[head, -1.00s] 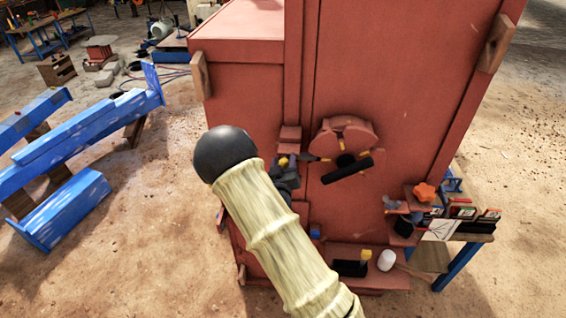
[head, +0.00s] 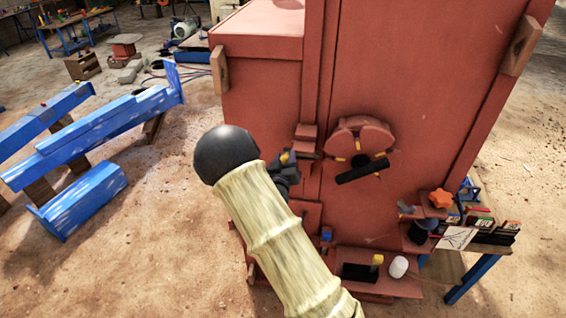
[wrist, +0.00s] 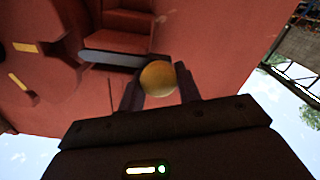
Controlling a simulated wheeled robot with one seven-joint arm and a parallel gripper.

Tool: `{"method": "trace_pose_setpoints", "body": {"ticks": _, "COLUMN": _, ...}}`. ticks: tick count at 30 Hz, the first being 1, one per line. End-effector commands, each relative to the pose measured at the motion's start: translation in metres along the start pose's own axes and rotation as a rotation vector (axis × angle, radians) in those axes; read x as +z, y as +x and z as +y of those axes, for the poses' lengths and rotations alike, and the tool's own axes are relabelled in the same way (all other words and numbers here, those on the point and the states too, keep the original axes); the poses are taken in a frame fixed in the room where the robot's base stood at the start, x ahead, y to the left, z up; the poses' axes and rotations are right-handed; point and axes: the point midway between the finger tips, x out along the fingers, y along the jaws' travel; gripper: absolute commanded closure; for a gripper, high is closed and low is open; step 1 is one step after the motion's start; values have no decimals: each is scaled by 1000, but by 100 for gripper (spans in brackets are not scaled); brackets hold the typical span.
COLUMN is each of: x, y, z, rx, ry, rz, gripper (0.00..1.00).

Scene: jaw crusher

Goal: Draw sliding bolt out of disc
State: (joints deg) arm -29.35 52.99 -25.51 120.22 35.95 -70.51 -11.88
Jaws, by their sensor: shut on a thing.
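My gripper (head: 288,166) is at the left side of the disc, beside the stepped red guide block on the crusher's front. In the wrist view its two fingers (wrist: 160,88) are shut on the round yellow knob (wrist: 157,78) of the sliding bolt. The bolt's grey bar (wrist: 112,60) lies along the guide block, its tip pointing toward the disc. The red disc (head: 362,131) carries a black handle bar and yellow marks; its edge also shows in the wrist view (wrist: 45,80). In the head view a small gap seems to show between bolt and disc.
The guide block (head: 306,132) is fixed to the tall red crusher body (head: 420,90). A lower ledge (head: 412,287) holds a black slot, a yellow-topped piece and a white cylinder. An orange knob (head: 440,198) is at right. Blue beams (head: 90,140) lie at left.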

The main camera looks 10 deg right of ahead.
Motion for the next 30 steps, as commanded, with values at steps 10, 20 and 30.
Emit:
{"method": "trace_pose_setpoints", "body": {"ticks": 10, "x": -2, "y": -1, "z": -4, "rx": -9, "ry": 3, "rz": 0, "gripper": 53}}
{"method": "trace_pose_setpoints", "body": {"ticks": 20, "x": -1, "y": -1, "z": -2, "rx": -4, "ry": 2, "rz": 0, "gripper": 45}}
{"method": "trace_pose_setpoints", "body": {"ticks": 30, "x": 2, "y": -35, "z": -4, "rx": -6, "ry": 3, "rz": -1, "gripper": 45}}
